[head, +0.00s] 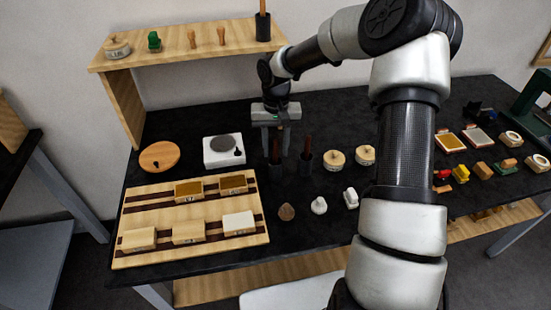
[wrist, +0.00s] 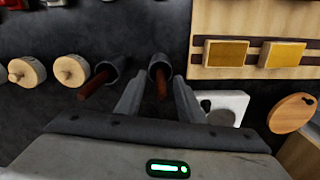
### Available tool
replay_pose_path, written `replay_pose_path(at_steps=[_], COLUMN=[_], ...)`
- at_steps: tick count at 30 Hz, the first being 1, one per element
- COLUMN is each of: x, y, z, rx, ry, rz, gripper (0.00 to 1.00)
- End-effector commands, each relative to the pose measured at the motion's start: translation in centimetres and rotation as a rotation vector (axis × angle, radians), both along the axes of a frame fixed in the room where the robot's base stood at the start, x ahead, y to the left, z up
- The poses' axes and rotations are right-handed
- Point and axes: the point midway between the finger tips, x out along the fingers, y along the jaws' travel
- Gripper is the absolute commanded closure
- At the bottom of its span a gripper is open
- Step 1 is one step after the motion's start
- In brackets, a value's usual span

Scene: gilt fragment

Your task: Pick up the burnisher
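Two dark cups stand on the black table, each with a dark brown handle upright in it: a left handle (head: 276,149) and a right handle (head: 307,145). I cannot tell for certain which is the burnisher. My gripper (head: 273,150) points down at the left cup. In the wrist view my gripper (wrist: 158,100) is open, with the left cup's handle (wrist: 161,84) between its fingers; I cannot tell whether they touch it. The right cup's handle (wrist: 97,84) is outside the fingers. The lower ends of both tools are hidden in the cups.
A white square device (head: 224,151) and a round wooden disc (head: 159,156) are left of the cups. A striped board (head: 150,210) bears several blocks. Round wooden pots (head: 334,160) stand close on the right. A shelf (head: 185,46) is behind.

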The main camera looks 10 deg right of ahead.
Motion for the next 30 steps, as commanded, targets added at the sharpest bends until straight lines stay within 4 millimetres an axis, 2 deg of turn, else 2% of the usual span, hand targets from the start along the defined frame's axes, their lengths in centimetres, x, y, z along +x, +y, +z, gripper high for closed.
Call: replay_pose_path(at_steps=[3,9,15,25,30], x=[0.0,0.0,0.0,0.0,0.1], y=[0.0,0.0,0.0,0.0,0.0], z=[-0.6,-0.6,-0.6,-0.4,1.9], rx=[0.001,0.000,0.000,0.000,-0.003], ry=[0.001,0.000,0.000,-0.002,-0.006], rz=[0.000,0.000,0.000,0.000,-0.001], gripper=[0.65,0.65,0.99,1.00,1.00])
